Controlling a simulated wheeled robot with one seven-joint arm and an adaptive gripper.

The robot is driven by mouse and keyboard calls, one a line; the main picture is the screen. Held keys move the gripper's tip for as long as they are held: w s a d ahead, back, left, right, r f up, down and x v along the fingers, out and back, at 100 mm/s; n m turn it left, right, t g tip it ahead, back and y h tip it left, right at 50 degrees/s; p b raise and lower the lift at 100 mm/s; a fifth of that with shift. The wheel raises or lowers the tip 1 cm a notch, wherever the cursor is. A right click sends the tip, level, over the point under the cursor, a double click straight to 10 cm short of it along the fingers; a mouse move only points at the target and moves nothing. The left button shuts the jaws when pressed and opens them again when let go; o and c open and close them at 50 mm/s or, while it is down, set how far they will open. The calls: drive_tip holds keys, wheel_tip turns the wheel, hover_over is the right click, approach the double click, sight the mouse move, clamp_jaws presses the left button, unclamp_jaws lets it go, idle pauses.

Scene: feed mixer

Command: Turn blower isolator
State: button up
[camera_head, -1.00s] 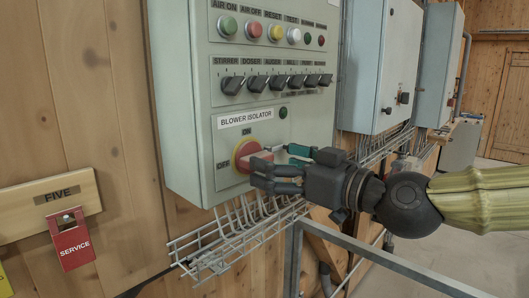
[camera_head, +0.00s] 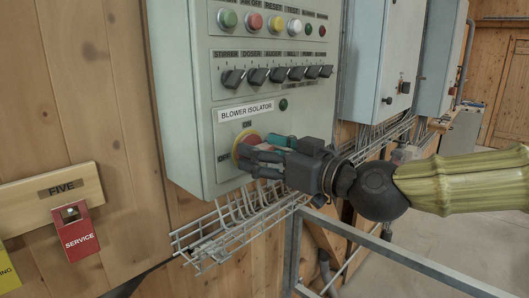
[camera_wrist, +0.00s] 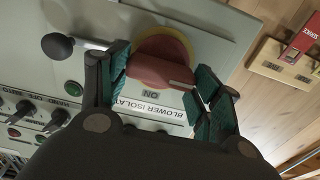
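The blower isolator is a red rotary knob (camera_head: 249,137) on a yellow disc, low on the grey control panel, under the white BLOWER ISOLATOR label (camera_head: 246,111). In the head view my gripper (camera_head: 257,160) is in front of it and hides most of it. In the wrist view the red knob (camera_wrist: 160,68) sits between the two teal-padded fingers (camera_wrist: 163,82). Its raised bar lies across the gap, with one end towards the right finger. The ON mark appears upside down below it. The fingers are spread apart; I cannot tell whether either pad touches the knob.
Above the isolator are a row of black selector switches (camera_head: 275,75) and coloured push buttons (camera_head: 255,20). A wire cable tray (camera_head: 235,232) runs below the panel. A grey metal rail (camera_head: 370,245) stands at front right. A red SERVICE tag (camera_head: 76,234) hangs at left.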

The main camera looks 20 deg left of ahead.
drive_tip(key=shift+f+m+b, duration=0.1)
drive_tip(key=shift+m+b, duration=0.3)
drive_tip(key=shift+b, duration=0.05)
drive_tip(key=m+b, duration=0.3)
drive_tip(key=m, duration=0.2)
drive_tip(key=m+b, duration=0.4)
drive_tip(key=m, duration=0.2)
drive_tip(key=m+b, duration=0.3)
drive_tip(key=m, duration=0.3)
drive_tip(key=shift+w+d+f+b, duration=0.15)
drive_tip(key=shift+w+b, duration=0.1)
drive_tip(key=shift+b, duration=0.15)
drive_tip(key=o, duration=1)
